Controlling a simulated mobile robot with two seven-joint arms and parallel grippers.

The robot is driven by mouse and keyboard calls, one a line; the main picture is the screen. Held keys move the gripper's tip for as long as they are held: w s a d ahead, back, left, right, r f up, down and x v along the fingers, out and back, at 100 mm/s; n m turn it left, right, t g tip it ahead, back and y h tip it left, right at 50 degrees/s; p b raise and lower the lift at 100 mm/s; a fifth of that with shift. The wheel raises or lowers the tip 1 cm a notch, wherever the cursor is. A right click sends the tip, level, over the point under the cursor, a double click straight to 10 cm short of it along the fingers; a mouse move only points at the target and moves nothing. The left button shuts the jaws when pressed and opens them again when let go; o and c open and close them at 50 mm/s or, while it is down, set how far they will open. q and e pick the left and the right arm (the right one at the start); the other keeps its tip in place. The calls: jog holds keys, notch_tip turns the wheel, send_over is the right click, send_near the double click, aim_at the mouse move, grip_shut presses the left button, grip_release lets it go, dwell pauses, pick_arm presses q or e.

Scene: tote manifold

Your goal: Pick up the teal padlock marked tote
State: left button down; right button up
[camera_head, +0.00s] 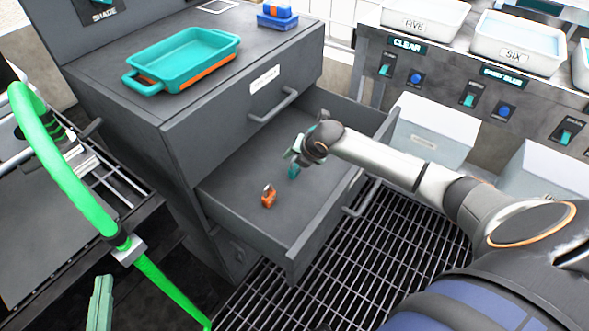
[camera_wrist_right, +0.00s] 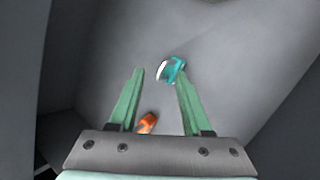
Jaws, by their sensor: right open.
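A teal padlock (camera_head: 293,172) with a silvery shackle lies on the floor of the open grey drawer (camera_head: 235,187). No marking on it is readable. My right gripper (camera_head: 297,152) is over the drawer beside it and partly covers it in the head view. In the right wrist view, the gripper (camera_wrist_right: 160,74) is open and empty, with the teal padlock (camera_wrist_right: 177,71) just by the tip of its right finger. Whether they touch is unclear. My left gripper (camera_head: 100,303) shows only in part at the bottom left, so its opening is hidden.
An orange padlock (camera_head: 268,196) lies in the same drawer, nearer its front left; it also shows low between the fingers in the right wrist view (camera_wrist_right: 147,122). Drawer walls surround both. A teal tray (camera_head: 185,58) stands on the cabinet top. A green hoop (camera_head: 55,160) is at left.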

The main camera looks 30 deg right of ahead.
jog(key=shift+c, duration=0.2)
grip_shut()
dwell(1.1)
